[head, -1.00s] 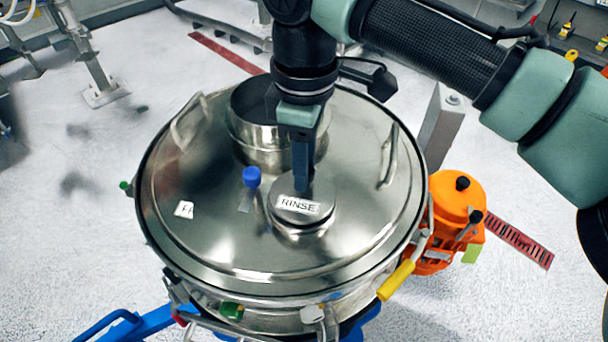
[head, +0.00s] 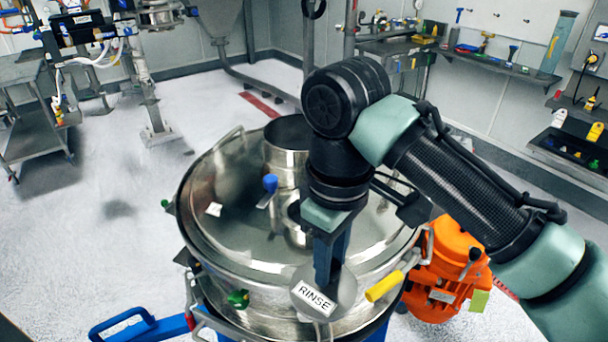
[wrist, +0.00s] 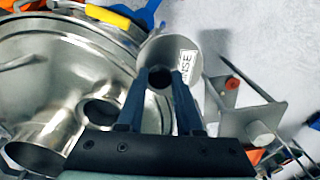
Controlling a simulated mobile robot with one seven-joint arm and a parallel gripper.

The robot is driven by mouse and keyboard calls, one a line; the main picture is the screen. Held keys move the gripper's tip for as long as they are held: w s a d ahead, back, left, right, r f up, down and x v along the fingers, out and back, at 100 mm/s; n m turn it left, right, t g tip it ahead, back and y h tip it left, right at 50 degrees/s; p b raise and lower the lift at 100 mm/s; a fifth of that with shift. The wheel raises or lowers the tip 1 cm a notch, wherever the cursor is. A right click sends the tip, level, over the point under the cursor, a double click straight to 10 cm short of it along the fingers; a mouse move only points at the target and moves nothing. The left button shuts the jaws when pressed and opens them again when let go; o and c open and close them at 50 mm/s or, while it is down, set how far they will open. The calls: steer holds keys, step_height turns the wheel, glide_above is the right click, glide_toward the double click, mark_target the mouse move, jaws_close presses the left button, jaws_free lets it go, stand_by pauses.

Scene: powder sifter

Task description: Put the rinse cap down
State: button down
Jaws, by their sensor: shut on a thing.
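The rinse cap (head: 318,296) is a grey metal disc with a white RINSE label. My gripper (head: 325,275) is shut on it and holds it over the near rim of the sifter, apart from its port. In the wrist view the cap (wrist: 185,48) sits between the two blue fingers (wrist: 160,88). The sifter lid (head: 245,245) is round and shiny, and the uncovered rinse port (head: 297,232) is partly hidden behind my arm. In the wrist view the open port (wrist: 101,112) shows as a round hole.
A wide open metal inlet (head: 286,155) stands on the lid. A blue-knobbed part (head: 270,186) stands beside the port. An orange motor (head: 445,270) and a yellow handle (head: 384,286) are at the right. Wall shelves (head: 490,66) are at the back.

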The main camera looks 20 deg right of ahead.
steer(key=s+a+f+m, duration=0.3)
steer(key=a+f, duration=0.3)
steer(key=f, duration=0.5)
steer(key=s+a+f+m, duration=0.3)
steer(key=a+f, duration=0.3)
steer(key=f, duration=0.5)
steer(key=shift+f+m, duration=0.4)
steer(key=shift+m, duration=0.3)
